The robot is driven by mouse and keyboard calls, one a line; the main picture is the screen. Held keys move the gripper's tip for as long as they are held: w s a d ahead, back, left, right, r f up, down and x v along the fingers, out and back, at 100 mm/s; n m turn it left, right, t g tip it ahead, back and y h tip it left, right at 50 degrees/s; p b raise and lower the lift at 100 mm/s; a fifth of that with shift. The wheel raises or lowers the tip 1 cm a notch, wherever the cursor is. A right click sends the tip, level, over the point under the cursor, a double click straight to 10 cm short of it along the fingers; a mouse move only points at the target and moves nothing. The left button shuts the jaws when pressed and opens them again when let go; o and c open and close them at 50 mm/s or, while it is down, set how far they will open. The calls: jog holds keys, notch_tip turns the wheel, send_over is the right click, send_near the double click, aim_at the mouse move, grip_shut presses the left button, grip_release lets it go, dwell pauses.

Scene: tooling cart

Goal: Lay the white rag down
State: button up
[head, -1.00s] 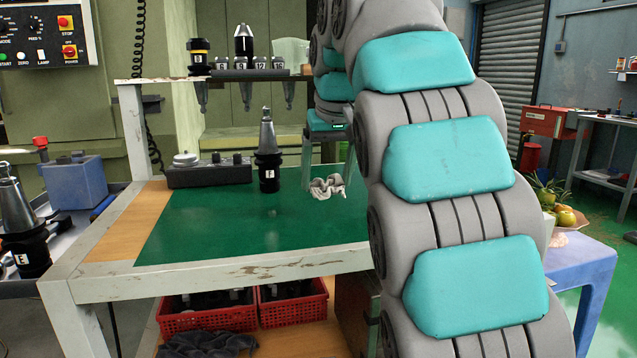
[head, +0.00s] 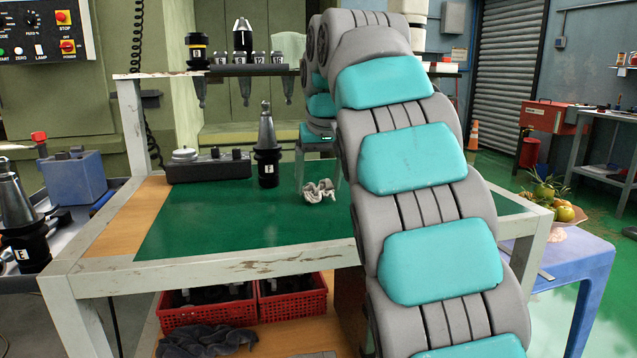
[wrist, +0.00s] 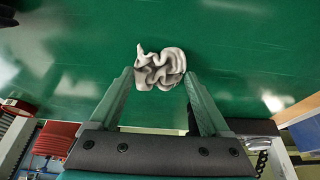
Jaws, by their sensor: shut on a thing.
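The crumpled white rag (head: 320,191) is at the right part of the green mat (head: 215,225) on the cart's top. In the wrist view the rag (wrist: 160,70) is bunched between the two fingertips of my gripper (wrist: 158,75), with the green surface behind it. My gripper (head: 319,181) points down from above and is shut on the rag. Whether the rag's underside touches the mat or hangs just above it, I cannot tell. My arm hides the right part of the mat.
A raised rack (head: 245,70) holds more tool holders at the back. The front left of the mat is clear. Red baskets (head: 292,299) and a dark rag (head: 205,341) are below.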

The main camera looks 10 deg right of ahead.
jog(key=shift+f, duration=0.15)
jog(key=shift+f, duration=0.15)
jog(key=o, duration=1)
